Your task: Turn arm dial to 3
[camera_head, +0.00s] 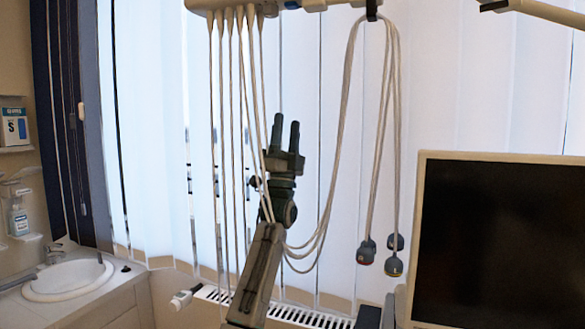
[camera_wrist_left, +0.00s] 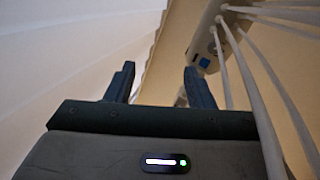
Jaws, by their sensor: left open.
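My left gripper (camera_head: 286,133) is raised in the middle of the head view, its two dark fingers pointing up and apart with nothing between them. It also shows open and empty in the left wrist view (camera_wrist_left: 160,82). Pale hanging cables (camera_head: 240,100) run down beside the gripper and arm in the head view; whether they touch it I cannot tell. An overhead white unit (camera_head: 228,5) holds the cables at the top edge, and a pale unit with a blue square (camera_wrist_left: 205,50) shows in the wrist view. I cannot make out a dial. My right gripper is not in view.
A dark monitor (camera_head: 500,240) stands at the right. Looped cables with grey connectors (camera_head: 366,252) hang left of it. A sink (camera_head: 68,280) and a bottle (camera_head: 18,218) are at the left. A radiator (camera_head: 300,316) is below vertical blinds (camera_head: 470,80).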

